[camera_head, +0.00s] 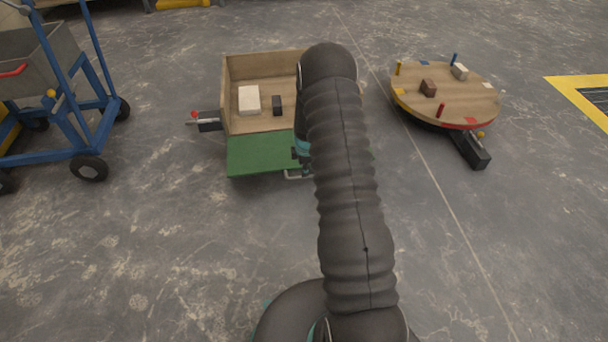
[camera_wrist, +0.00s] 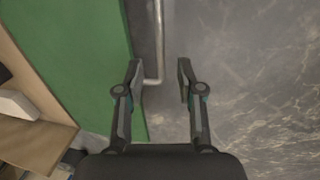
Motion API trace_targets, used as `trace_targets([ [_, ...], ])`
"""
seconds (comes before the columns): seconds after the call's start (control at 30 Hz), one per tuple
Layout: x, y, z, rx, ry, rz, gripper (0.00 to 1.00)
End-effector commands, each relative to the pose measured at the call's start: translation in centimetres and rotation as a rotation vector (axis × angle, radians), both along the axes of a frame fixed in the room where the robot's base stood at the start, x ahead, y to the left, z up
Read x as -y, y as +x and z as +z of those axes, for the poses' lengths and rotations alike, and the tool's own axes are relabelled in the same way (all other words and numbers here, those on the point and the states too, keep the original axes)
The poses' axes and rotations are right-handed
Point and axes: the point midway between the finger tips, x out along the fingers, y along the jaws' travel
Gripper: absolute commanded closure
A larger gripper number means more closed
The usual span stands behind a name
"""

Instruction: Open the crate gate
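The wooden crate (camera_head: 240,68) stands on the floor in the head view, partly hidden behind my arm. Its green gate (camera_head: 262,153) is swung outward and down from the crate's front, so the inside shows. The gate also fills the upper left of the wrist view (camera_wrist: 75,50). A metal bar handle (camera_wrist: 159,45) runs along the gate's outer edge. My gripper (camera_wrist: 160,77) is open with its fingers on either side of the handle's bent end, with a gap on the right. In the head view the gripper is mostly hidden by my arm.
A white block (camera_head: 249,100) and a dark block (camera_head: 277,105) lie in the crate. A round wooden turntable (camera_head: 445,95) with pegs stands to the right. A blue cart (camera_head: 75,150) stands at left. The floor in front of the gate is clear.

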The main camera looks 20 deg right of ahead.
Motion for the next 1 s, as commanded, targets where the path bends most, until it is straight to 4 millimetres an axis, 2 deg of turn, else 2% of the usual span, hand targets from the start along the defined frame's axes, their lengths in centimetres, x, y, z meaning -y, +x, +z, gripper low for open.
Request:
trace_targets([
  [0.1, 0.1, 0.3, -2.3, -0.003, 0.001, 0.0, 0.63],
  [0.3, 0.3, 0.9, -4.5, 0.0, 0.0, 0.0, 0.63],
  [0.43, 0.3, 1.0, -5.2, 0.0, 0.0, 0.0, 0.63],
  [0.73, 0.3, 1.1, -5.4, 0.0, 0.0, 0.0, 0.63],
  [0.77, 0.3, 1.0, -5.4, 0.0, 0.0, 0.0, 0.65],
  [0.9, 0.3, 1.0, -5.4, 0.0, 0.0, 0.0, 1.0],
  [1.0, 0.3, 1.0, -5.4, 0.0, 0.0, 0.0, 1.0],
])
